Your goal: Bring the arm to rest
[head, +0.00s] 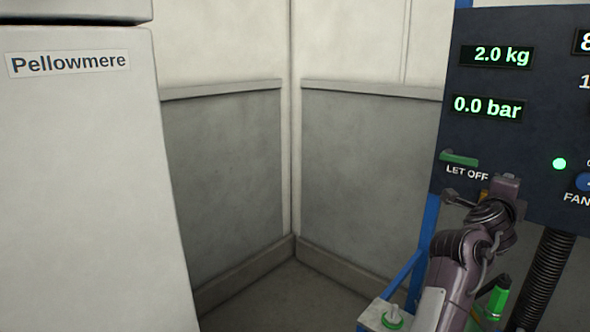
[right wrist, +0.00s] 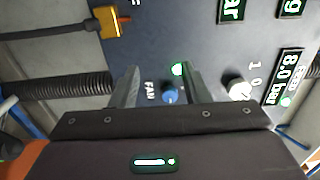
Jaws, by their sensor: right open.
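My right arm (head: 465,262) reaches up from the lower right in the head view, with its wrist in front of the dark control panel (head: 500,130). In the right wrist view my right gripper (right wrist: 158,75) is open, its two fingers apart with nothing held between them. The blue FAN knob (right wrist: 170,95) and a lit green lamp (right wrist: 178,69) show between the fingers, on the panel behind. I cannot tell how far the fingertips are from the panel. My left gripper is in neither view.
The panel carries a 2.0 kg display (head: 497,55), a 0.0 bar display (head: 488,107) and a green LET OFF handle (head: 459,158). A corrugated black hose (head: 543,275) hangs below. A pale cabinet (head: 85,180) stands left. The corner floor (head: 290,300) between is clear.

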